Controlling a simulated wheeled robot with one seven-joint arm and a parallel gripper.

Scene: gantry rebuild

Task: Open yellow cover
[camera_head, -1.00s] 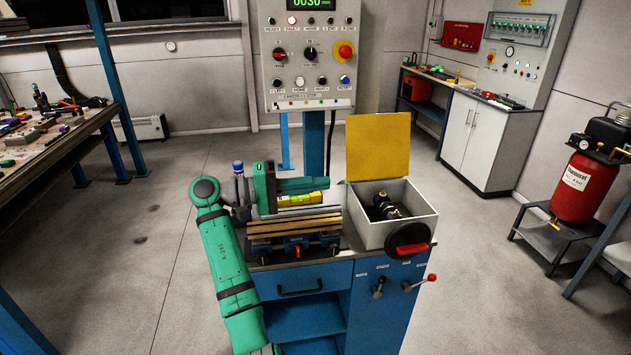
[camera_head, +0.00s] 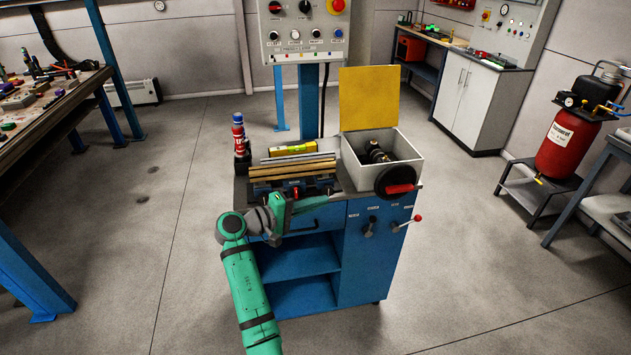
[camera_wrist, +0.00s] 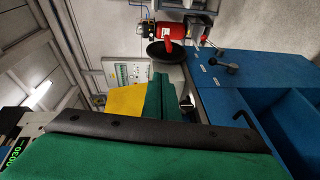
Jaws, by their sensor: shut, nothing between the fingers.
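The yellow cover (camera_head: 368,98) stands upright at the back edge of a light grey open-topped box (camera_head: 402,150). The box is open, and dark round parts (camera_head: 376,152) show inside it. The cover also shows in the wrist view (camera_wrist: 126,102), partly hidden behind my green fingers. My gripper (camera_head: 316,203) is in front of the blue cabinet, near its top drawer, below and to the left of the box. It is apart from the cover. Its green fingers (camera_wrist: 163,95) are together and hold nothing. I cannot tell whether it touches the drawer front.
A vise with wooden strips (camera_head: 292,170), a yellow level (camera_head: 293,148) and bottles (camera_head: 239,135) are on the cabinet top. A black handwheel (camera_head: 394,182) and red-knobbed lever (camera_head: 408,223) project at the front right. A control panel (camera_head: 305,32) stands behind.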

